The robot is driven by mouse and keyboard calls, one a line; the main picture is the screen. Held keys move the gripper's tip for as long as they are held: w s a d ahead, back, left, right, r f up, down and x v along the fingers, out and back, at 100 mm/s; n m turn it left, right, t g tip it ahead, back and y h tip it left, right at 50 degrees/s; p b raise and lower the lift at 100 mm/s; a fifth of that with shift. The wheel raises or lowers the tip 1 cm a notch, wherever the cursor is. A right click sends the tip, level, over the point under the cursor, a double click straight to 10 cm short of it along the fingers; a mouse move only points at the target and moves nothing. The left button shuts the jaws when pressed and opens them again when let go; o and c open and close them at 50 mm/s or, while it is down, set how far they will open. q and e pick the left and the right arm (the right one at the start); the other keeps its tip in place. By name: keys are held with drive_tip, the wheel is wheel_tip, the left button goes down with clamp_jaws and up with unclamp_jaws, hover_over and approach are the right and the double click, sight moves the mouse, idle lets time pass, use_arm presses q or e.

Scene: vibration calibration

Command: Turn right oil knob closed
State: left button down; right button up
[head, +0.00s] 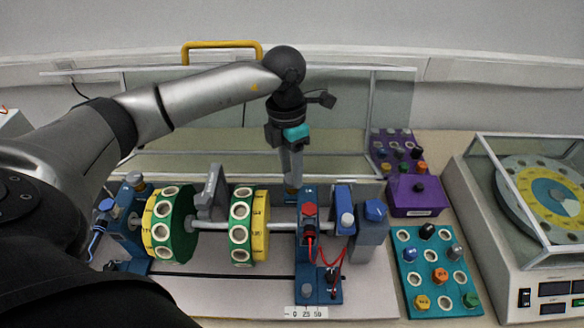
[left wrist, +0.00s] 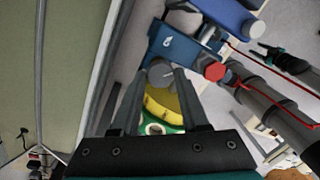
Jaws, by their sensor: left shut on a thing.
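My left gripper (head: 291,182) reaches down from above to the back of the right blue bearing block (head: 305,255). In the left wrist view its two fingers (left wrist: 167,76) lie either side of a grey round knob, the right oil knob (left wrist: 160,70), and are shut on it. The knob sits beside the blue block (left wrist: 178,46). In the head view the gripper mostly hides this knob. A similar grey knob, the left oil knob (head: 135,178), is on the left blue block (head: 128,230). My right gripper is not in view.
Green-and-yellow discs (head: 171,224) (head: 243,226) sit on the shaft left of the gripper. A red cap (head: 309,209) and red wires are close by. A clear panel (head: 220,115) stands behind. Teal (head: 412,250) and purple (head: 414,196) trays and a machine (head: 500,240) stand right.

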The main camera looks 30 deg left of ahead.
use_arm(q)
drive_tip(key=n, duration=0.4)
drive_tip(key=shift+n+t, duration=0.3)
drive_tip(key=shift+s+n, duration=0.1)
drive_tip(key=shift+n, duration=2.2)
drive_tip(key=shift+c, duration=2.1)
unclamp_jaws()
wheel_tip(320, 180, up, 15)
drive_tip(key=a, duration=0.1)
drive_tip(key=shift+s+a, duration=0.3)
drive_tip(key=shift+s, duration=0.05)
